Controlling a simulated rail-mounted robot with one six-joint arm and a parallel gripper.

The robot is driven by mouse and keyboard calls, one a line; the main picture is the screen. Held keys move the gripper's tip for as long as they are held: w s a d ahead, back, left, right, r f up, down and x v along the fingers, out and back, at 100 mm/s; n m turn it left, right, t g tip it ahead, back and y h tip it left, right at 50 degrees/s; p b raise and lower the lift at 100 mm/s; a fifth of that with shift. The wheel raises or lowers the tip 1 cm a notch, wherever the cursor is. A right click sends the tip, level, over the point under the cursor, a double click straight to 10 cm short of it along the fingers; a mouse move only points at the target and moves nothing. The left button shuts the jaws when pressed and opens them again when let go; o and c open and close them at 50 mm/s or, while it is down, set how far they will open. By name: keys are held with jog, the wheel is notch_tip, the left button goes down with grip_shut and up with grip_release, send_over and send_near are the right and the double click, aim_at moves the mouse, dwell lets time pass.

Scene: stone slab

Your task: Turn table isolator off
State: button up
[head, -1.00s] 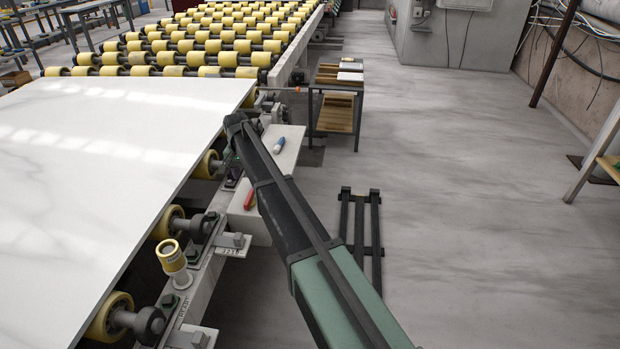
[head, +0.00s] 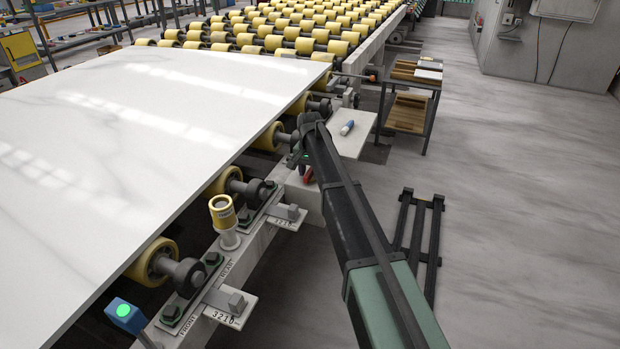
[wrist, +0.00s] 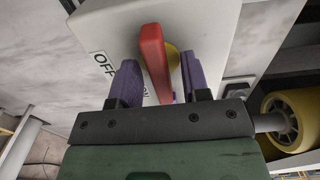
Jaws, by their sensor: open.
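The table isolator is a white box (wrist: 205,30) with a red handle (wrist: 152,60) and a yellow part behind it. An OFF label (wrist: 103,64) is to the left of the handle in the wrist view, and a second label is partly hidden by the handle and left finger. My gripper (wrist: 158,80) is open, with one purple finger on each side of the red handle; contact is unclear. In the head view, the red handle (head: 307,174) shows just below the end of my arm, which partly hides the fingers, and the box (head: 310,206) is beside the roller table.
A white stone slab (head: 150,120) lies on yellow rollers at left. A small shelf (head: 345,133) holds a blue-and-white item. A cart (head: 408,110) stands behind, and a dark pallet (head: 418,235) lies on the floor at right, where there is free room.

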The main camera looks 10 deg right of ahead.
jog(key=shift+r, duration=0.1)
grip_shut()
jog(key=shift+m, duration=0.4)
jog(key=m, duration=0.3)
jog(key=shift+m, duration=0.4)
jog(key=m, duration=1.3)
jog(key=shift+m, duration=0.3)
